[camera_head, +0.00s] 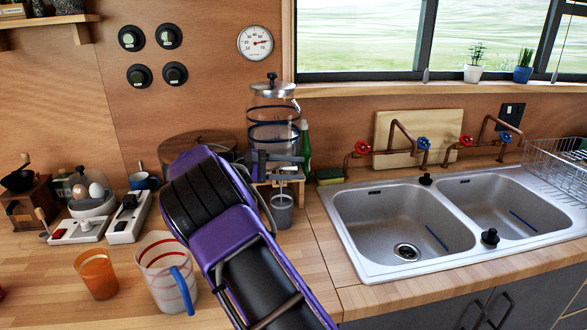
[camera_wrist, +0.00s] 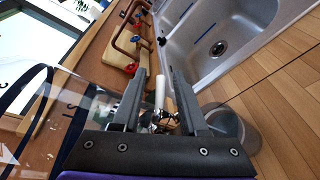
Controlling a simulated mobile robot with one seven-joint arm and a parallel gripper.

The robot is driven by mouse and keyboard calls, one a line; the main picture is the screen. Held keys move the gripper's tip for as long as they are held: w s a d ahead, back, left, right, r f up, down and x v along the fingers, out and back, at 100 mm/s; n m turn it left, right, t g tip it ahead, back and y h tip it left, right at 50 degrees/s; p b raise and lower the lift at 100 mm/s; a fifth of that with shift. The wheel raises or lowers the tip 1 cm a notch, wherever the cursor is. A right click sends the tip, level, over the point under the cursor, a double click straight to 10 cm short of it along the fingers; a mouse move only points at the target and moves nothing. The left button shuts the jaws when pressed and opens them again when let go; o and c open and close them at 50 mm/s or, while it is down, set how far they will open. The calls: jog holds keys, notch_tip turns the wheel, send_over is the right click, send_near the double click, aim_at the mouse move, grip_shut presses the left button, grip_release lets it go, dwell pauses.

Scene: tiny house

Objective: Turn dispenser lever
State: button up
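The glass dispenser (camera_head: 273,112) with a metal lid stands on a small wooden stand at the back of the counter. In the wrist view its clear wall (camera_wrist: 50,125) fills the left side. Its metal tap (camera_wrist: 160,122), with a pale upright piece that looks like the lever (camera_wrist: 160,92), shows between my fingers. My gripper (camera_wrist: 160,78) is open, with one finger on each side of the lever; contact cannot be told. In the head view my gripper (camera_head: 278,165) is in front of the dispenser's lower part and hides the tap. A grey cup (camera_head: 281,212) stands below.
A double sink (camera_head: 405,225) with copper taps is on the right. A green bottle (camera_head: 305,147) stands close beside the dispenser. A clear pitcher (camera_head: 160,270) and an orange cup (camera_head: 97,275) stand at the front left, near my arm.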

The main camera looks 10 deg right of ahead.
jog(key=p+v, duration=0.1)
jog(key=v, duration=1.6)
jog(key=shift+a+p, duration=0.25)
jog(key=shift+p, duration=0.05)
jog(key=shift+s, duration=0.1)
dwell(5.9)
